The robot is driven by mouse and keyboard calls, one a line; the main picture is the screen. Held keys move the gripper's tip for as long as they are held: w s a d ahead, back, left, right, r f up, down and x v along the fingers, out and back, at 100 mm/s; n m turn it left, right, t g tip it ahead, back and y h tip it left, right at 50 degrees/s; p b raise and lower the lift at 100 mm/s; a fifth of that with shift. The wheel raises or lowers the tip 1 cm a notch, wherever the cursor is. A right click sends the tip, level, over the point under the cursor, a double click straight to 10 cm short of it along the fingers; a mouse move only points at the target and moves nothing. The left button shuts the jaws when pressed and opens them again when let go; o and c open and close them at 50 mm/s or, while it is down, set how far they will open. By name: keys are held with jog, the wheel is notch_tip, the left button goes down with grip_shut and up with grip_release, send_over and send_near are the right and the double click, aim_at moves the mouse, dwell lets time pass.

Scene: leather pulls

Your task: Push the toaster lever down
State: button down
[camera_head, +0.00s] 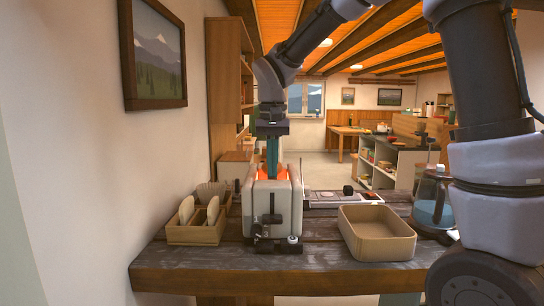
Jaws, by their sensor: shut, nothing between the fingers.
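A cream toaster (259,205) stands on the dark wooden table, with its narrow end towards me. Its top glows orange. A dark lever (268,219) shows low on that near end, beside a vertical dark slot. A dark base with small knobs lies at the toaster's foot. My gripper (272,174) points down over the toaster's top, with its teal fingers together and empty. The fingertips overlap the glowing top in the picture. I cannot tell whether they touch it. The gripper is above the lever in the picture and apart from it.
A wooden holder (197,234) with bread-like slices stands left of the toaster. An empty tan bin (378,246) stands to the right. A glass jar with blue contents (432,205) is farther right, partly behind my arm. The table front (250,280) is bare.

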jog(key=shift+r, duration=1.45)
